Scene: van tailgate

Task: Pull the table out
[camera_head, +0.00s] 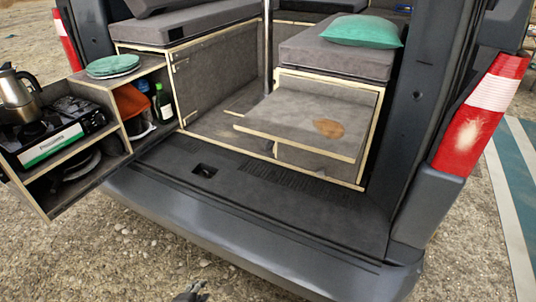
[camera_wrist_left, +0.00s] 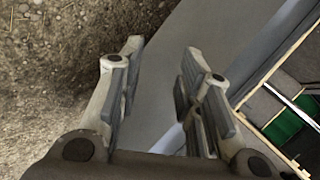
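The table (camera_head: 298,122) is a grey board with light wooden edges and a brown round mark on top. It sticks out of the front of the right bench box, below the cushion, above the van floor. My left gripper (camera_head: 190,293) shows only as a small dark tip at the bottom edge of the head view, low in front of the bumper and well apart from the table. In the left wrist view my left gripper (camera_wrist_left: 158,85) has its fingers spread with nothing between them, above the bumper and gravel. My right gripper is in neither view.
The grey bumper (camera_head: 225,235) and tailgate sill lie between my left gripper and the table. A pulled-out kitchen unit (camera_head: 100,185) with a stove, kettle and bottles stands at the left. A green pillow (camera_head: 362,31) lies on the right bench cushion. The van floor ahead is clear.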

